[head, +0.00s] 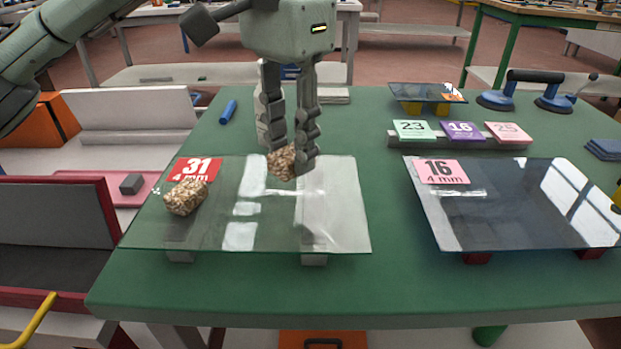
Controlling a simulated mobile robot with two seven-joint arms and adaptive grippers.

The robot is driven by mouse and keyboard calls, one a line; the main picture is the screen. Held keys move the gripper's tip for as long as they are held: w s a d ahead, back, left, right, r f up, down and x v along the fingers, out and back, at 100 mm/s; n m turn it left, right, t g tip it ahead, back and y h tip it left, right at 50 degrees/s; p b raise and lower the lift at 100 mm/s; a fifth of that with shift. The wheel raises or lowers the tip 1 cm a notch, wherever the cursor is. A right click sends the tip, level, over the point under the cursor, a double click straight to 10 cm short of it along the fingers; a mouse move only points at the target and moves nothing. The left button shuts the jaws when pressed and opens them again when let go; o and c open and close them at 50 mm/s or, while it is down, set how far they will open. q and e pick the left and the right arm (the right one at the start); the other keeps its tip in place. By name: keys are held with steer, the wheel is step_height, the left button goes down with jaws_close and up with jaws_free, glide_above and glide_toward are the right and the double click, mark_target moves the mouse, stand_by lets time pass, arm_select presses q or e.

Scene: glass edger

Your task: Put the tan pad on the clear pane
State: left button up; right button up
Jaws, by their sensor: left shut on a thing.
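My left gripper (287,150) points down over the clear pane (270,235) and is shut on a tan pad (283,163), a small speckled piece between its fingertips. The held pad is over the far part of the pane; I cannot tell whether it touches the glass. Another tan pad (185,198) lies on the left part of the clear pane, beside a red card (194,170) marked 31, 4 mm. The clear pane rests on small grey blocks on the green table. My right gripper is not in view.
A dark pane (510,215) with a pink card (442,172) marked 16 lies at the right on red blocks. Behind it are a rack of numbered cards (462,132), a small dark pane (427,93) and a suction lifter (533,90). A blue marker (228,111) lies at the back left.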

mark_target(314, 205)
arm_select(q)
steer(key=d+f, duration=0.1)
steer(key=d, duration=0.1)
steer(key=shift+w+d+f, duration=0.15)
steer(key=shift+d+f, duration=0.2)
step_height(314, 205, down, 4)
steer(key=shift+r, duration=0.1)
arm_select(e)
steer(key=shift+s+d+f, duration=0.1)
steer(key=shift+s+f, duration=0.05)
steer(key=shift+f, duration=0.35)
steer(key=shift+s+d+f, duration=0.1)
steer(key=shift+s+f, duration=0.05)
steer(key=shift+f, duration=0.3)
arm_select(q)
steer(key=shift+f, duration=0.2)
steer(key=o, duration=0.4)
steer(key=shift+c, duration=0.2)
steer(key=shift+o, duration=1.8)
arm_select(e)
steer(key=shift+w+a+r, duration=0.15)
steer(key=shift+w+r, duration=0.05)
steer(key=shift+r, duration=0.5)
